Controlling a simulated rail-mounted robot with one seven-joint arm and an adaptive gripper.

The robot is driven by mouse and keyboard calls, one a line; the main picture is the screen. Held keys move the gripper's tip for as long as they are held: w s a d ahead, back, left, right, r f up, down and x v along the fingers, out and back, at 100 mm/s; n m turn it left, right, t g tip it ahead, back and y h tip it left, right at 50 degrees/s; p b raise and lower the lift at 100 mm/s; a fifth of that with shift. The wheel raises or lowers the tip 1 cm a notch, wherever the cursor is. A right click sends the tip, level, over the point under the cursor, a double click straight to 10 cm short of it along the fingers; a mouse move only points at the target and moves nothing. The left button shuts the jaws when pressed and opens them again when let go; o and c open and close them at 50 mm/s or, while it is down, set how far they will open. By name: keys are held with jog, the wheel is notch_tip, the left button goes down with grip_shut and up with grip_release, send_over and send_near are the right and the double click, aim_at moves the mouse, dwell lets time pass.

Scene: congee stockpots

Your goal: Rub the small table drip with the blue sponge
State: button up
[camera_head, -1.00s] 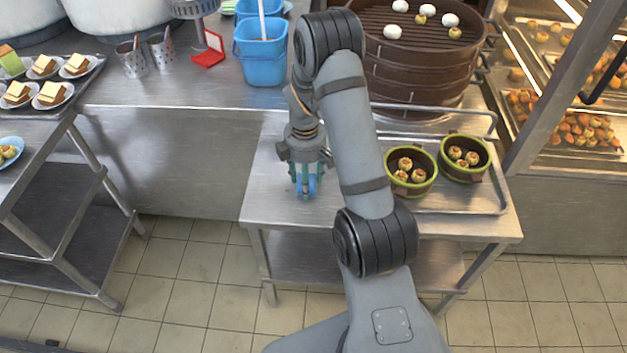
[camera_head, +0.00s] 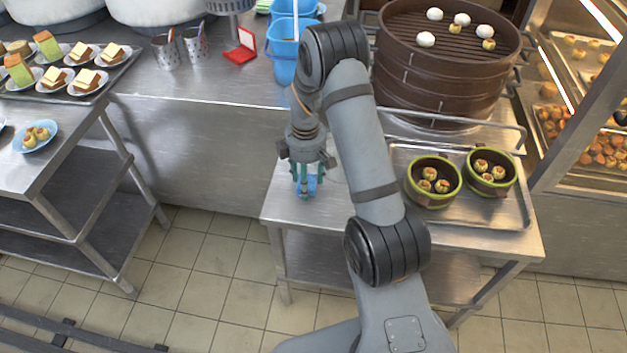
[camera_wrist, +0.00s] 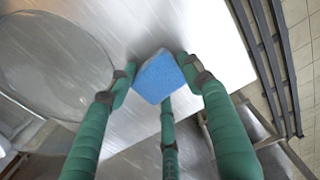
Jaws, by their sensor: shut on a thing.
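My gripper (camera_head: 306,192) is over the left part of the small steel table (camera_head: 285,210). Its green fingers are shut on the blue sponge (camera_wrist: 160,77), which also shows between the fingertips in the head view (camera_head: 312,185). In the wrist view the sponge is at or close above the steel top; I cannot tell whether it touches. A large clear, rounded patch (camera_wrist: 55,65) lies on the steel left of the sponge in the wrist view. It may be the drip, but I cannot tell for sure. My arm hides part of the tabletop in the head view.
A metal tray (camera_head: 500,217) with two green-rimmed bamboo baskets (camera_head: 433,201) fills the table's right side. A large brown steamer (camera_head: 440,90) stands behind it. Blue buckets (camera_head: 284,70) stand on the back counter. A shelved cart (camera_head: 90,195) is at left, with floor between.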

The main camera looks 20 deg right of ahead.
jog(key=shift+w+a, duration=0.25)
jog(key=shift+a, duration=0.3)
jog(key=shift+w+a, duration=0.25)
jog(key=shift+a, duration=0.25)
jog(key=shift+d+r, duration=0.1)
jog(key=shift+r+p, duration=2.5)
jog(key=shift+r, duration=0.45)
jog(key=shift+r+p, duration=1.3)
jog(key=shift+r, duration=0.3)
jog(key=shift+f, duration=0.15)
